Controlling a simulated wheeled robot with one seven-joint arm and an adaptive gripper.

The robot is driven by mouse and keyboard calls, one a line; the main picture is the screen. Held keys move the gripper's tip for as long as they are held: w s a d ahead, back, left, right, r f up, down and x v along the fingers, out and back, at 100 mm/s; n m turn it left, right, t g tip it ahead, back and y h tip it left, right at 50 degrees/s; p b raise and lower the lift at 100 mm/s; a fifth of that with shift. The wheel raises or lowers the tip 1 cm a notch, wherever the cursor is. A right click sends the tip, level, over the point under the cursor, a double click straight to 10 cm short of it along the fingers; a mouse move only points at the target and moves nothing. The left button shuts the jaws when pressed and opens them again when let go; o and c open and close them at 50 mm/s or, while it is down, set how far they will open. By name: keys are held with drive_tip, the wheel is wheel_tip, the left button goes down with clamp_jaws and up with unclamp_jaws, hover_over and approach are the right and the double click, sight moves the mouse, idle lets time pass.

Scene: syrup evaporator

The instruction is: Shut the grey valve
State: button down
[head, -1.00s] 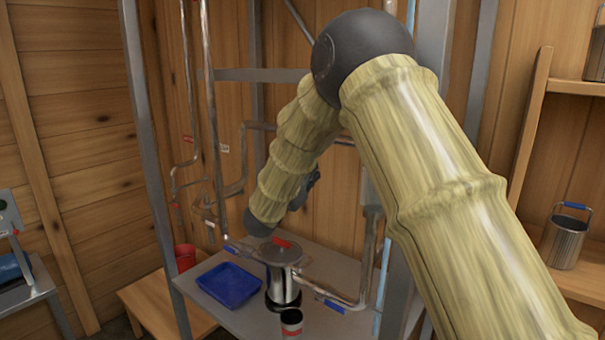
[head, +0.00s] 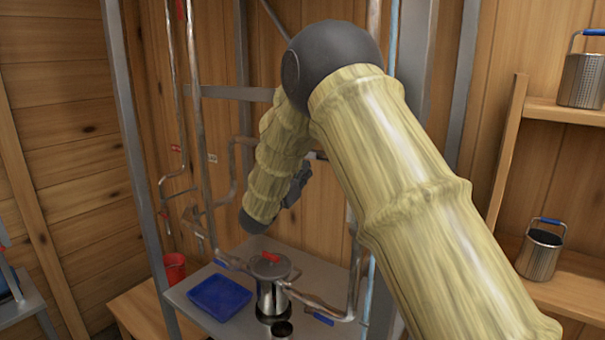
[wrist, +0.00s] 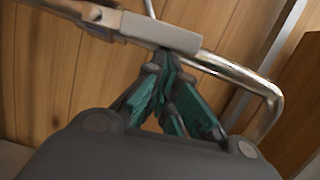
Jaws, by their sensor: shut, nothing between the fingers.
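The grey valve handle (wrist: 165,33) shows in the wrist view as a grey lever sleeve lying across the top of the picture, on a metal pipe (wrist: 245,75). My gripper (wrist: 163,65) has its green-padded fingers together just under the handle. The fingertips overlap its lower edge in the picture; I cannot tell whether they touch it. In the head view my gripper (head: 298,185) is a small dark shape beside my forearm, and my arm hides the grey handle there.
A steel pot (head: 270,290) with a red lid handle stands on the metal shelf beside a blue tray (head: 219,298). Blue-handled valves (head: 319,318) are close by. Upright frame posts (head: 138,150) and pipes (head: 192,110) surround my arm. Buckets (head: 540,252) stand on wooden shelves at right.

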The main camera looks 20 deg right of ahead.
drive_tip(key=shift+s+d+r+n+t+y+b, duration=0.1)
drive_tip(key=shift+r+n+t+y+b, duration=0.15)
drive_tip(key=shift+n+b, duration=0.6)
